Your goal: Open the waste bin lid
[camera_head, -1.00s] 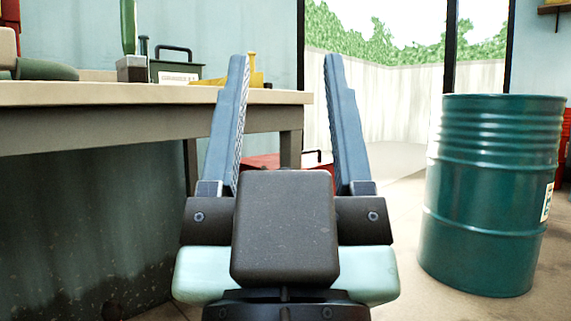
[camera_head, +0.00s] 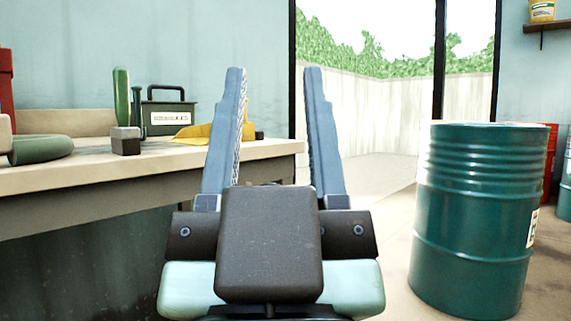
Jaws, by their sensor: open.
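My gripper (camera_head: 275,70) is in the middle of the view with its two long blue-grey fingers pointing up and away. It is open and nothing is between the fingers. I see no thing that I can clearly name as the waste bin or its lid. The floor directly behind my gripper's body is hidden by it. A large teal ribbed drum (camera_head: 473,215) stands upright on the floor to the right, apart from my gripper; its top is seen nearly edge-on, so I cannot tell how it is closed.
A workbench (camera_head: 110,195) on the left holds a green metal box (camera_head: 168,116), a green-handled tool (camera_head: 122,100) and a yellow item (camera_head: 200,132). Red drums (camera_head: 550,165) stand behind the teal one. The floor (camera_head: 375,200) toward the back opening is clear.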

